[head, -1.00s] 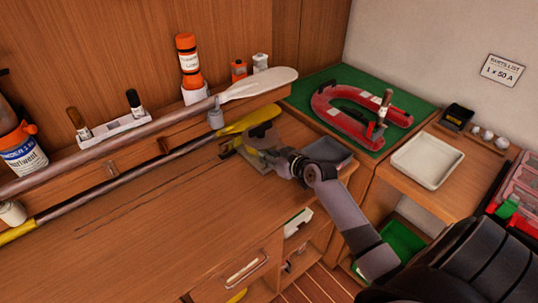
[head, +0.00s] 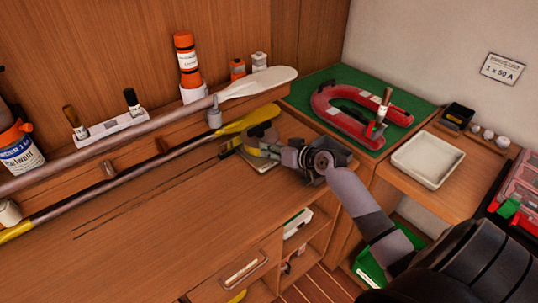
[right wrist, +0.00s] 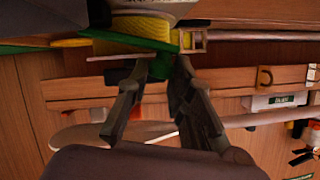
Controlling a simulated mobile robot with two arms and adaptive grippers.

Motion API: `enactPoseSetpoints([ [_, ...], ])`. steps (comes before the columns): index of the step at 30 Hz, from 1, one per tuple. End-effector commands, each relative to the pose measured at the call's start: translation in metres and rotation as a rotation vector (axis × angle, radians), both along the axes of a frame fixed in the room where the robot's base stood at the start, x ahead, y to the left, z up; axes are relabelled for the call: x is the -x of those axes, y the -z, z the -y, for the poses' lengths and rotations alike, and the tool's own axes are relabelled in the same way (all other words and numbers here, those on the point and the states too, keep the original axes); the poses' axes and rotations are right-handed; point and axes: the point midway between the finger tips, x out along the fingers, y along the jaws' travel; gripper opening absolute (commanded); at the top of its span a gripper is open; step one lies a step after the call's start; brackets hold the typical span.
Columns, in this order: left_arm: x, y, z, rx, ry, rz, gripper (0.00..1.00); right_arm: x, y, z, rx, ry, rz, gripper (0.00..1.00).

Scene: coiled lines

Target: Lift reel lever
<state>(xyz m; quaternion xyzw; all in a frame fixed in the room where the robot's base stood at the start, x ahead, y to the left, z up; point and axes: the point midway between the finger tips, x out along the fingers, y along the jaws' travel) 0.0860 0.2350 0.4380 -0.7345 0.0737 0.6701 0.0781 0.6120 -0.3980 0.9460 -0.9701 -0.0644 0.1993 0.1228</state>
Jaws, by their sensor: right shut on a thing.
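The reel (head: 256,141), with a yellow and grey body on a pale base, sits near the right back corner of the wooden bench. In the right wrist view its yellow line (right wrist: 142,27) and green edge show at the top. My right gripper (head: 280,153) reaches it from the right. In the right wrist view the fingers (right wrist: 160,63) point at the reel, with their tips close to it. They are shut on what looks like the reel lever, mostly hidden between them; its exact angle cannot be told. My left gripper is in neither view.
Two paddles, one white-bladed (head: 258,84) and one yellow-bladed (head: 245,121), lie along the back. A white tray (head: 427,161) stands at right. The front bench top is clear.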

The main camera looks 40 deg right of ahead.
Motion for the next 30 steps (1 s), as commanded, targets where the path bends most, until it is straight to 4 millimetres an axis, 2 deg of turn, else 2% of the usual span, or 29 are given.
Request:
enactPoseSetpoints([
  [1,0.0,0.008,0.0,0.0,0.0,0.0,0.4,-0.001,-0.001,0.005,-0.037,0.002,0.002,0.0],
  [15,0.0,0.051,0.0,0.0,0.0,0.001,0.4,-0.003,-0.019,0.03,-0.434,0.005,-0.026,0.0],
  [22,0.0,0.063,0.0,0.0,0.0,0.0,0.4,-0.004,-0.024,0.039,-0.551,0.005,-0.036,0.0],
  [30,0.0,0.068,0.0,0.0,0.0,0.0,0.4,-0.004,-0.028,0.044,-0.611,0.005,-0.04,0.0],
])
